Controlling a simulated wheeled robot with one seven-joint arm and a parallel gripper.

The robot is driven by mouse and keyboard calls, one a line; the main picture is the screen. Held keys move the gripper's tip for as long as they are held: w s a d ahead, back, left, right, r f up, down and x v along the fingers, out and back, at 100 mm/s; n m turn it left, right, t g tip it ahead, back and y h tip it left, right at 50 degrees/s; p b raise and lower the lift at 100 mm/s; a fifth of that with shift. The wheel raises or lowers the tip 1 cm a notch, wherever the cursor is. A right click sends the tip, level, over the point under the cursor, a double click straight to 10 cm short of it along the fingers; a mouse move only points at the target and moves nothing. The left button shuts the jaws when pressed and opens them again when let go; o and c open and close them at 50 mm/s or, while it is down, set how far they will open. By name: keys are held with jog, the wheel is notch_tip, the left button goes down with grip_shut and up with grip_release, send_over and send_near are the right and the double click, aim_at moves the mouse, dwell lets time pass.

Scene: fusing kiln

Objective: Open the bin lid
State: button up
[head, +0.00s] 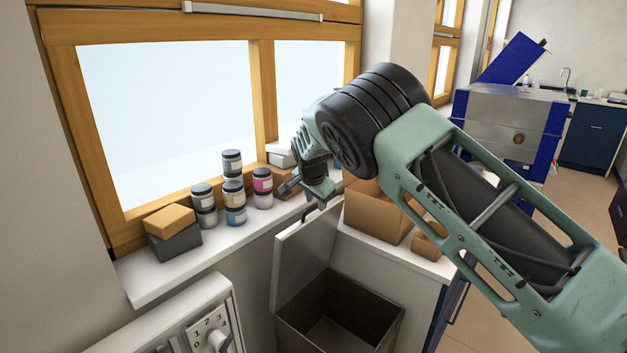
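The bin (368,296) is a dark open-topped box at the lower middle of the head view, and its empty-looking inside shows. Its pale grey lid (300,258) stands up steeply along the bin's left side, so the bin is open. A dark handle (311,212) shows at the lid's top edge. My gripper (312,204) is at that top edge, close to the handle. The fingertips are small and partly hidden, so I cannot tell whether they touch or grip the handle.
A white windowsill (215,258) behind the lid holds several stacked jars (234,193) and boxes (171,220). Cardboard boxes (372,218) stand on the ledge right of the lid. A control panel (205,325) is at lower left. A metal kiln (508,118) stands at the back right.

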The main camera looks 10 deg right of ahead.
jog(key=b+v, duration=0.2)
jog(key=v, duration=1.3)
jog(key=shift+r, duration=0.3)
jog(key=shift+s, duration=0.15)
jog(key=s+a+f+n+g+y, duration=0.15)
jog(key=s+n, duration=0.25)
jog(key=s, duration=0.5)
jog(key=s+a+f+n+g+y, duration=0.1)
jog(key=s+a+n, duration=0.2)
jog(key=s, duration=0.7)
jog(key=s+a+f+n+g+y, duration=0.15)
jog(key=s+n, duration=0.25)
jog(key=s, duration=0.5)
jog(key=s+d+f+n, duration=0.1)
jog(key=s+n, duration=0.3)
jog(key=s, duration=0.5)
jog(key=s+d+f+n+g+h, duration=0.1)
jog(key=s+n, duration=0.3)
jog(key=s, duration=0.5)
jog(key=shift+d+f, duration=0.2)
jog(key=shift+f, duration=0.65)
